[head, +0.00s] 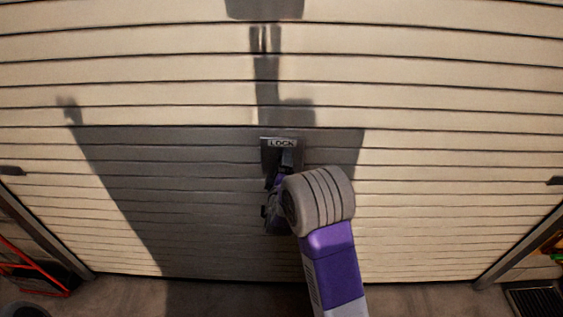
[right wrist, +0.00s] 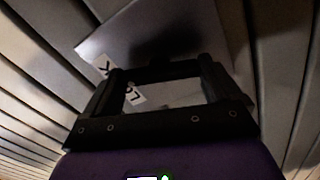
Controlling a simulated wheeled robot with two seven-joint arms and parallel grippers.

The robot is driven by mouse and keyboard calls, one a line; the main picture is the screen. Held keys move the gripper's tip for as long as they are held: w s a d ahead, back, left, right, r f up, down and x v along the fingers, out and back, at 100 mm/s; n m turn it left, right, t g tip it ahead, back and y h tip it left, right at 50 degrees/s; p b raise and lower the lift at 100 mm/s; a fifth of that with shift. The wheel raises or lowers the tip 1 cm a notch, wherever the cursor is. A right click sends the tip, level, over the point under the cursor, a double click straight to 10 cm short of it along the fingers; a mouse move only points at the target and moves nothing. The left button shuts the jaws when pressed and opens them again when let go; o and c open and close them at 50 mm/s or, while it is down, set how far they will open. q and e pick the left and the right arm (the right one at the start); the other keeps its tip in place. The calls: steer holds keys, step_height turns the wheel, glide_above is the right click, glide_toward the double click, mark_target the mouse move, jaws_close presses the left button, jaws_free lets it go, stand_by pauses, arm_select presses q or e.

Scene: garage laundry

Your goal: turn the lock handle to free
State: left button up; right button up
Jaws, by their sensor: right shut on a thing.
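A grey lock plate (head: 268,158) with a "LOCK" label (head: 282,143) is fixed to the slatted garage door in the middle of the head view. In the right wrist view, the plate (right wrist: 130,42) looks tilted and shows parts of white labels. My right gripper (head: 284,163) reaches up to the plate just below the label and is shut on the lock handle. In the right wrist view, its dark fingers (right wrist: 163,78) lie against the front of the plate. The handle is mostly hidden by the dark fingers, so its angle is unclear. My left gripper is out of view.
The cream garage door (head: 440,170) fills the background, with my shadow across it. A red-framed object (head: 35,265) stands at the lower left, and a dark grate (head: 535,299) lies at the lower right. The floor before the door looks clear.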

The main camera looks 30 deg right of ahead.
steer(key=shift+n+p, duration=1.1)
steer(key=shift+n, duration=0.8)
steer(key=o, duration=0.8)
steer(key=shift+c, duration=0.2)
steer(key=v, duration=0.7)
steer(key=shift+s+a, duration=0.15)
steer(key=shift+s, duration=0.05)
